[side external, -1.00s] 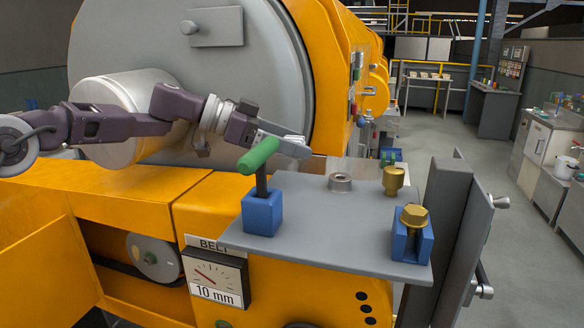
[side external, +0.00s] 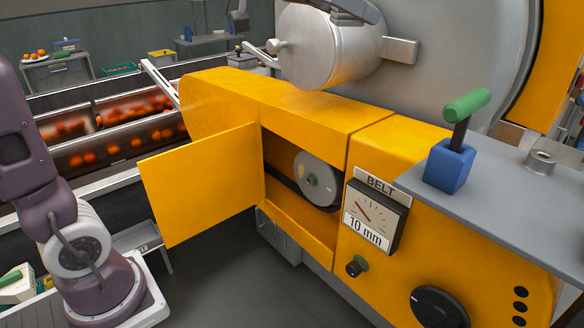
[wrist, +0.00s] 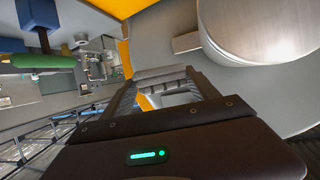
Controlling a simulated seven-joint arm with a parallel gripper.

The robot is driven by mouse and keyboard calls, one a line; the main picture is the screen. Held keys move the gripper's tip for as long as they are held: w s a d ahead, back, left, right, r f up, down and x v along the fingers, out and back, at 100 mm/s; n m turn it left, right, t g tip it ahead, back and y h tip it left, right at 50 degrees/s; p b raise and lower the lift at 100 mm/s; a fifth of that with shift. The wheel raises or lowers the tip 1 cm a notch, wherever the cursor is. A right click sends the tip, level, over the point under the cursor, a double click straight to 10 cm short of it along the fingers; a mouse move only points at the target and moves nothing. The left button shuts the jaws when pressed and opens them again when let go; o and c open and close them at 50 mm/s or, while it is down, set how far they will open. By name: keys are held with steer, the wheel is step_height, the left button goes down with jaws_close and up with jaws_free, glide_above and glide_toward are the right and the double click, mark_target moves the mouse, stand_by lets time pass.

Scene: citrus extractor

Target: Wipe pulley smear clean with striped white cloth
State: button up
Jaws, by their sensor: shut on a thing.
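The pulley (side external: 318,180) is a grey disc inside the open belt housing, in the middle of the side external view. A tan smear (side external: 304,168) shows on its upper left face. My gripper (wrist: 160,78) shows in the wrist view, away from the pulley and near the large silver drum. It is shut on a pale, banded piece that looks like the striped white cloth (wrist: 160,73); its outline is hard to make out.
The yellow door (side external: 205,185) stands open left of the pulley. The silver drum (side external: 325,50) overhangs the housing. A green-handled lever (side external: 467,105) stands on the grey plate (side external: 500,190) at right. The belt gauge (side external: 372,218) is right of the opening.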

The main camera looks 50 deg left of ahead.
steer(key=s+a+f+n+y, duration=0.2)
steer(key=s+a+n+y, duration=0.1)
steer(key=s+a, duration=0.4)
steer(key=w+a+f+n+y, duration=0.3)
steer(key=a+f+y, duration=0.1)
steer(key=a+f, duration=0.65)
steer(key=s+d+f+m+h, duration=0.2)
steer(key=d+f+m+h, duration=0.55)
steer(key=d+f, duration=0.55)
steer(key=w+a+f+n+t+y, duration=0.1)
steer(key=w+a+f+n+y, duration=0.2)
steer(key=a+f+n+y, duration=0.55)
steer(key=w+a+f+n+t+y, duration=0.1)
steer(key=w+a+f+n+y, duration=0.25)
steer(key=a+f+n, duration=0.95)
steer(key=w+d+f+n+g+y, duration=0.4)
steer(key=w+n+g+y, duration=0.2)
steer(key=n+y, duration=0.5)
steer(key=shift+n, duration=0.8)
